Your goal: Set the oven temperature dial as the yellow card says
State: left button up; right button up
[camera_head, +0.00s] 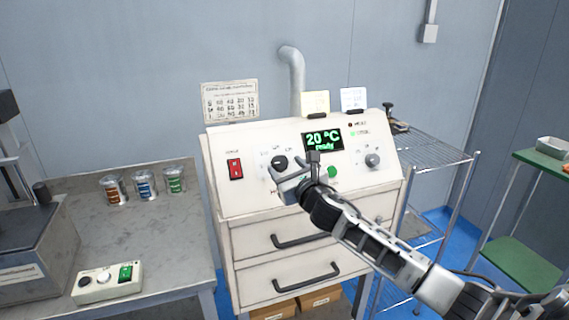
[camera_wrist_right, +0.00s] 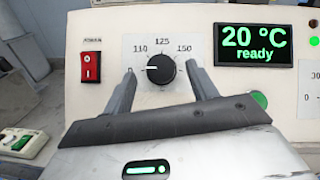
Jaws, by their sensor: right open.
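The oven (camera_head: 225,180) is a white cabinet with a sloped control panel. Its black temperature dial (camera_head: 279,162) has 110, 125 and 150 around it in the right wrist view (camera_wrist_right: 160,69); its white pointer mark points left, below 110. The display (camera_head: 322,141) reads 20 °C, ready. The yellow card (camera_head: 316,102) stands on top of the oven; its writing is too small to read. My right gripper (camera_head: 287,173) is open in front of the panel, its fingertips (camera_wrist_right: 166,82) to either side of the dial and apart from it. My left gripper is not in view.
A red switch (camera_head: 236,168) is left of the dial; a green button (camera_head: 333,171) and a grey knob (camera_head: 372,160) are to its right. A white card (camera_head: 353,99) stands beside the yellow one.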

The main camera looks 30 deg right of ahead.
jog(key=shift+w+d, duration=0.15)
jog(key=shift+w, duration=0.8)
jog(key=c, duration=1)
